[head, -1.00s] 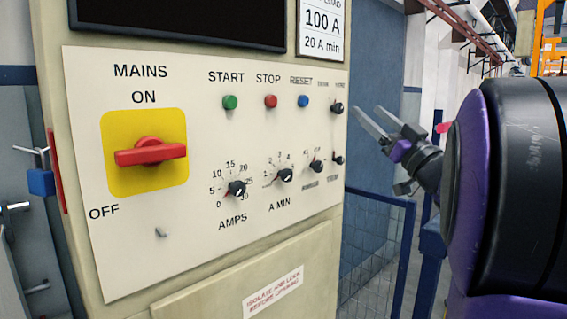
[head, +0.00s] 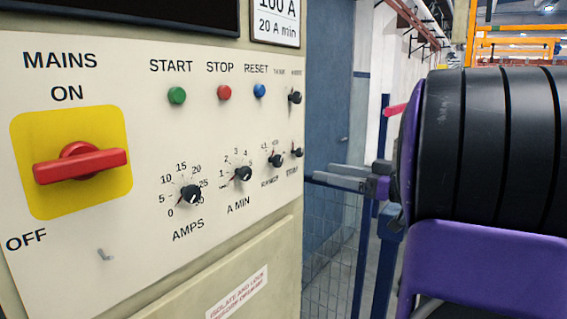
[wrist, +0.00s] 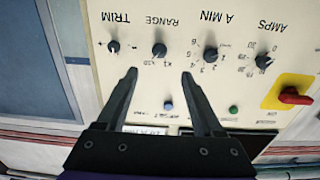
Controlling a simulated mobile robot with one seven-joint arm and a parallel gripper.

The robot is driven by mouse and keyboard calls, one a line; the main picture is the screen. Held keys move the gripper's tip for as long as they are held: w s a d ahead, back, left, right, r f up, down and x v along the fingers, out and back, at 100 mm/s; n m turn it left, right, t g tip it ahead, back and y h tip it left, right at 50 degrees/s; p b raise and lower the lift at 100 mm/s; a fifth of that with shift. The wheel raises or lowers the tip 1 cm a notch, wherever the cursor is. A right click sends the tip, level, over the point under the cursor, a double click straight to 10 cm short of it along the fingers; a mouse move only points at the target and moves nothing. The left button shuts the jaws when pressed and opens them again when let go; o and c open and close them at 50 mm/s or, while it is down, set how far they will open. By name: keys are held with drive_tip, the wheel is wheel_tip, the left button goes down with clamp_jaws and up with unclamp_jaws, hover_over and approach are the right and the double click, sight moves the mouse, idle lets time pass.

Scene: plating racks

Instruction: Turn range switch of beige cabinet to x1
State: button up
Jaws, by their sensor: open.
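The beige cabinet (head: 285,225) fills the left of the head view. Its range switch (head: 275,160) is a small black knob low on the panel's right side, between the A MIN and TRIM knobs. In the wrist view the panel is upside down, and the range switch (wrist: 159,50) has x1 and x10 marks beside it. Its pointer is too small to read surely. My gripper (head: 322,178) is open and empty, right of the panel in the head view. In the wrist view my gripper's fingertips (wrist: 159,73) lie either side of the switch's line, apart from it.
The TRIM knob (head: 297,152) and A MIN knob (head: 243,174) flank the switch. The blue RESET button (head: 260,90) is above, and shows between my fingers in the wrist view. A red mains handle (head: 80,166) is at left. A blue railing (head: 345,187) stands right of the cabinet.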

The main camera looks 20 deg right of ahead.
sight(280, 162)
drive_tip(key=x, duration=1.2)
drive_tip(key=shift+w+a, duration=0.15)
drive_tip(key=shift+w, duration=0.15)
clamp_jaws()
